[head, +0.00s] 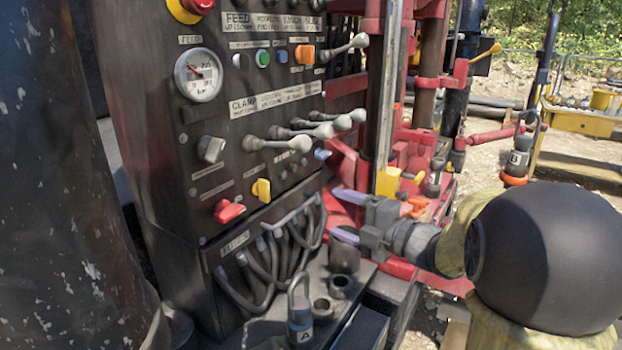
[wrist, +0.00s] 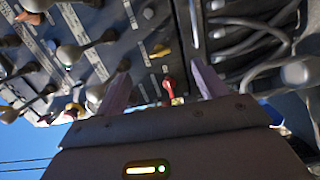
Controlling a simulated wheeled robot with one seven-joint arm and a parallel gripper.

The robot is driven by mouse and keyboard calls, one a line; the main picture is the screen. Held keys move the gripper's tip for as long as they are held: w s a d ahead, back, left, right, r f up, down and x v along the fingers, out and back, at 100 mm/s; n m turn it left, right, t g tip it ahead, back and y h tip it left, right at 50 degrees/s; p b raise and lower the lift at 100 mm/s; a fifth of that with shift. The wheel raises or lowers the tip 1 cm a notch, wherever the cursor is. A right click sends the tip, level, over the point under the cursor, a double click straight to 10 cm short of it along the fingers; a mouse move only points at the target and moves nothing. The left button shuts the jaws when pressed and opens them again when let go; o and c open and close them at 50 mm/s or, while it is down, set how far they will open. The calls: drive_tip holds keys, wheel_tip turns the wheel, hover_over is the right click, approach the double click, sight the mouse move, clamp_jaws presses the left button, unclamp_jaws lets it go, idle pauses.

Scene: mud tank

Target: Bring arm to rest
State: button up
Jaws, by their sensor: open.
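My gripper (head: 346,215) is in front of the black control panel (head: 165,120) in the head view, reaching in from the right. Its two pale fingers are apart with nothing between them, and they point left at the panel's lower part. In the wrist view the open fingers (wrist: 160,90) frame a red switch (wrist: 170,88) and a yellow switch (wrist: 160,50) on the panel beyond. I cannot tell any contact with the panel. My dark round arm joint fills the lower right of the head view.
Grey-knobbed levers (head: 280,143) stick out from the panel near my gripper. Below are looped hoses (head: 262,275), a ledge with sockets (head: 322,307) and a plug marked A (head: 300,325). A plug marked B (head: 518,160) hangs at right. Red machinery (head: 430,85) stands behind; a yellow table (head: 580,124) is farther back.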

drive_tip(key=s+d+f+m+g+h, duration=0.1)
drive_tip(key=d+f+m+h, duration=0.2)
drive_tip(key=f+m+h, duration=0.45)
drive_tip(key=s+d+f+m+h, duration=0.1)
drive_tip(key=d+f+m+h, duration=0.35)
drive_tip(key=m, duration=0.55)
drive_tip(key=s+a+f+m+g+h, duration=0.1)
drive_tip(key=s+a+f+m+g, duration=0.1)
drive_tip(key=s+f+m+g, duration=0.45)
drive_tip(key=s+a+f+m+g, duration=0.2)
drive_tip(key=s+f, duration=0.2)
drive_tip(key=s, duration=0.6)
drive_tip(key=w+p+v, duration=0.2)
drive_tip(key=p+v, duration=0.6)
drive_tip(key=p, duration=0.1)
drive_tip(key=w+r+p+v, duration=0.1)
drive_tip(key=w+p+v, duration=0.1)
drive_tip(key=p+v, duration=0.7)
drive_tip(key=shift+r+m, duration=0.3)
